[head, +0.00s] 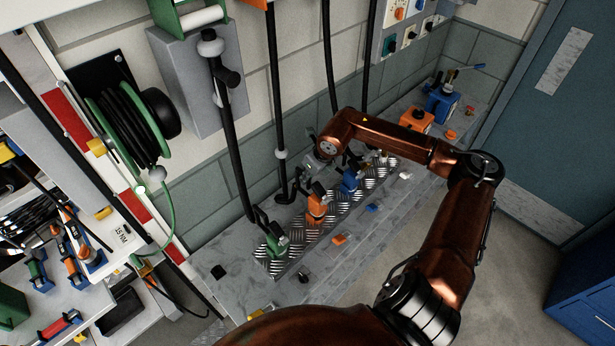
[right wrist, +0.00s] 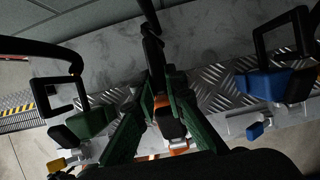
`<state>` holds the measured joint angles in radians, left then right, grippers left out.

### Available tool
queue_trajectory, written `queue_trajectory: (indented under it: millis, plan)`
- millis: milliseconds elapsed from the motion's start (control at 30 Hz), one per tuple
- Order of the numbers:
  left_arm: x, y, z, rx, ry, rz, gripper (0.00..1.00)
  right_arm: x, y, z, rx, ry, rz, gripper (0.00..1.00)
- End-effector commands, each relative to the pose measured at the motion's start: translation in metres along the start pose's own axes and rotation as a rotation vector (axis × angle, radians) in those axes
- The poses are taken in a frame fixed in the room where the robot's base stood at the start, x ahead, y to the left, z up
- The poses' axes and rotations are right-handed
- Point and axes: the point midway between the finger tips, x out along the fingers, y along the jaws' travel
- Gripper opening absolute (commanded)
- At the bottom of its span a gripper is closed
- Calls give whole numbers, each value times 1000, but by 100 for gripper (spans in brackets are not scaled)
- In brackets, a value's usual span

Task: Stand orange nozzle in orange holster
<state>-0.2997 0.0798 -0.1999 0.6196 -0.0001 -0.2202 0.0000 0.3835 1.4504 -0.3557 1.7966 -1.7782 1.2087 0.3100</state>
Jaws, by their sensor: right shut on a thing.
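My right gripper (head: 317,180) reaches down from the right over the bench. In the right wrist view its green fingers (right wrist: 160,112) are shut on the orange nozzle (right wrist: 168,124), which has a black upper part and hose. In the head view the orange nozzle (head: 317,206) stands roughly upright over the tread-plate strip, between the green nozzle (head: 277,244) and the blue nozzle (head: 350,181). The orange holster cannot be told apart from the nozzle, and I cannot tell whether the nozzle is seated. My left gripper is not in view.
The tread plate (head: 294,262) lies along the grey bench (head: 232,268). Black hoses hang behind the nozzles. An orange box (head: 416,121) stands farther right.

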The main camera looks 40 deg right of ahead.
Motion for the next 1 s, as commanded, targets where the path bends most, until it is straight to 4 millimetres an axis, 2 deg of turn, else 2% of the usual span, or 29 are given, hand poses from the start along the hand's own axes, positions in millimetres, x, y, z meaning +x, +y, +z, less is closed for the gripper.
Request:
queue_trajectory:
  millis: [1000]
  plan:
    - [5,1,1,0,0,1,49,-1,0,1,-1,-3,0,0]
